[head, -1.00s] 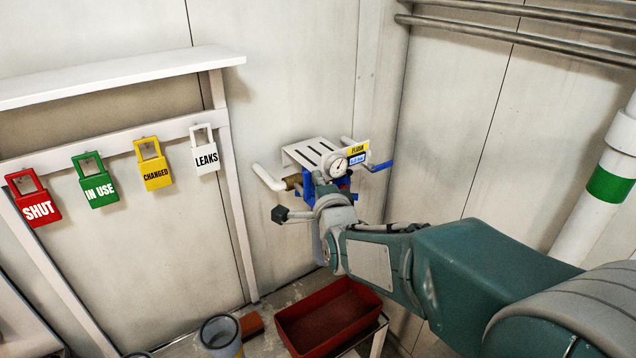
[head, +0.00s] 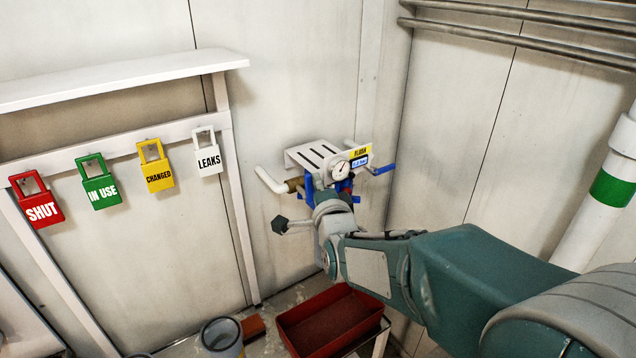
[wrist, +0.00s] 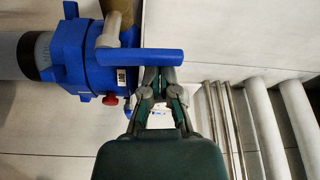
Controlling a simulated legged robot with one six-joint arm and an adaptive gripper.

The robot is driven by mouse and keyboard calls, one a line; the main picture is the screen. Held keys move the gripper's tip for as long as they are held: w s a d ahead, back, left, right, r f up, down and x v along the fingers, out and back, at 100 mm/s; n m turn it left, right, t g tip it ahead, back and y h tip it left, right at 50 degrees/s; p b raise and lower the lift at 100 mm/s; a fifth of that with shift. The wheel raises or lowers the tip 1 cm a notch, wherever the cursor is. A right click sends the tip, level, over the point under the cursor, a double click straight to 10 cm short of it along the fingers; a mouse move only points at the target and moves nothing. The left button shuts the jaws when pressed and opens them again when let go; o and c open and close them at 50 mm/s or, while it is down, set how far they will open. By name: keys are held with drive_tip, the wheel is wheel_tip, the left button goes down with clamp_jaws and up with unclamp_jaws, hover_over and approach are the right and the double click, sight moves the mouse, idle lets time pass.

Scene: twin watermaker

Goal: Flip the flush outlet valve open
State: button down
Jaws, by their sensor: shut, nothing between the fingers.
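The flush outlet valve shows in the wrist view as a blue body (wrist: 75,52) on a grey pipe, with a blue lever (wrist: 145,57) lying sideways across the picture. My gripper (wrist: 161,74) is shut and empty. Its fingertips are right at the lever's lower edge, near its right half; I cannot tell whether they touch it. In the head view, a blue handle (head: 383,169) sticks out to the right of a gauge panel with a yellow label (head: 359,152). My wrist hides the fingers and most of the blue valve body there.
A white slotted bracket (head: 312,157) and a round gauge (head: 341,171) sit just above my wrist. A red knob (wrist: 110,100) is on the valve's underside in the wrist view. A red tray (head: 330,320) stands below. Pipes (head: 520,30) run along the right wall.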

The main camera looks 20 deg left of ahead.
sight(301, 193)
drive_tip(key=shift+s, duration=0.1)
drive_tip(key=n, duration=0.2)
drive_tip(key=s+a+n+y, duration=0.1)
drive_tip(key=n, duration=0.1)
drive_tip(key=shift+y, duration=0.3)
drive_tip(key=n+y, duration=0.1)
drive_tip(key=n, duration=0.1)
drive_tip(key=s+a+n+y, duration=0.1)
drive_tip(key=n, duration=0.2)
drive_tip(key=f+n, duration=0.1)
drive_tip(key=n, duration=0.1)
drive_tip(key=shift+s+a+n+y, duration=0.25)
drive_tip(key=shift+s+n+y, duration=0.15)
drive_tip(key=n, duration=0.1)
drive_tip(key=n+y, duration=0.1)
drive_tip(key=n, duration=0.1)
drive_tip(key=f+n, duration=0.1)
drive_tip(key=shift+s+a+n+g+y, duration=0.3)
drive_tip(key=shift+s+n+g+y, duration=0.05)
drive_tip(key=shift+n+g+y, duration=0.05)
drive_tip(key=shift+f, duration=0.1)
